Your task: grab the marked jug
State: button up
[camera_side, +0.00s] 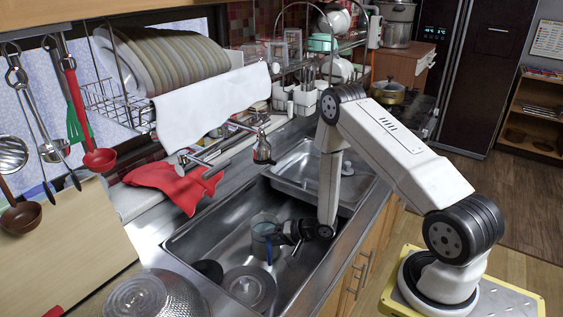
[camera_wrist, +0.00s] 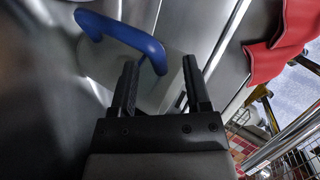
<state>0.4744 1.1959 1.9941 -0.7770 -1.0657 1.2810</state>
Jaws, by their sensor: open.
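A clear jug (camera_side: 264,232) with a blue handle stands in the sink basin in the side view. In the wrist view its blue handle (camera_wrist: 128,34) arches across the upper left, with the pale see-through body (camera_wrist: 97,68) behind. My gripper (camera_side: 286,239) is down in the basin, close against the jug's right side. In the wrist view my gripper (camera_wrist: 160,66) is open, with two dark fingers apart. One end of the handle shows between the fingertips, nearer the left finger. I cannot tell whether the fingers touch the jug.
A glass lid or dish (camera_side: 249,287) and a dark round item (camera_side: 208,270) lie in the basin's near end. A colander (camera_side: 155,296) stands at the front. The tap (camera_side: 262,150) and a red cloth (camera_side: 175,184) are behind the basin. A metal tray (camera_side: 292,172) covers the far end.

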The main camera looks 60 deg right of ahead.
grip_shut()
jog(key=shift+w+r, duration=0.1)
dwell(1.2)
